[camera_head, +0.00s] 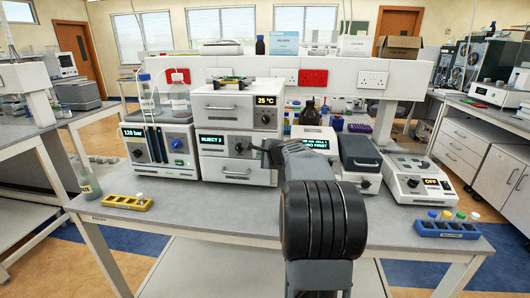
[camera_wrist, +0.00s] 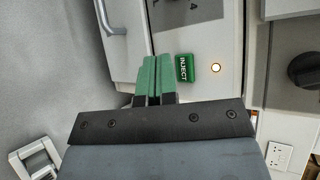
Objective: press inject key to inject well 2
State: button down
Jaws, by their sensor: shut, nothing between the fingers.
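The green INJECT key (camera_wrist: 185,68) is on the pale front panel of an instrument, its lettering turned sideways in the wrist view. My gripper (camera_wrist: 157,70) is shut and empty, its green fingertips together just left of the key in that view. A small gap shows between fingers and key in the picture; the depth to the panel is hard to judge. A lit round lamp (camera_wrist: 215,68) sits just right of the key. In the head view the instrument (camera_head: 235,173) has a display (camera_head: 212,139) that appears to read "INJECT 2"; my arm hides part of its front.
A pump unit (camera_head: 158,148) stands left of the instrument, with a 25 °C module (camera_head: 235,105) above it. A display box (camera_head: 313,147) and grey-lidded unit (camera_head: 360,160) stand to the right. A yellow rack (camera_head: 127,203) and a blue vial rack (camera_head: 447,229) sit near the bench's front edge.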

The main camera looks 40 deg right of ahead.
jog(key=shift+s+a+b, duration=0.6)
jog(key=shift+s+a, duration=0.6)
jog(key=shift+s, duration=0.05)
jog(key=s+a+f+n+g+y+p, duration=0.25)
jog(key=s+a+f+n+g, duration=0.35)
jog(key=s+a+f+n, duration=0.45)
jog(key=s+a+r+n+g+h+p, duration=0.1)
jog(key=s+a+r+n+g+p, duration=0.2)
jog(key=s+a+n, duration=0.9)
jog(key=s+a+p, duration=0.1)
jog(key=a, duration=0.2)
jog(key=shift+r, duration=0.4)
jog(key=shift+s+h, duration=0.1)
jog(key=shift+h, duration=0.15)
dwell(3.5)
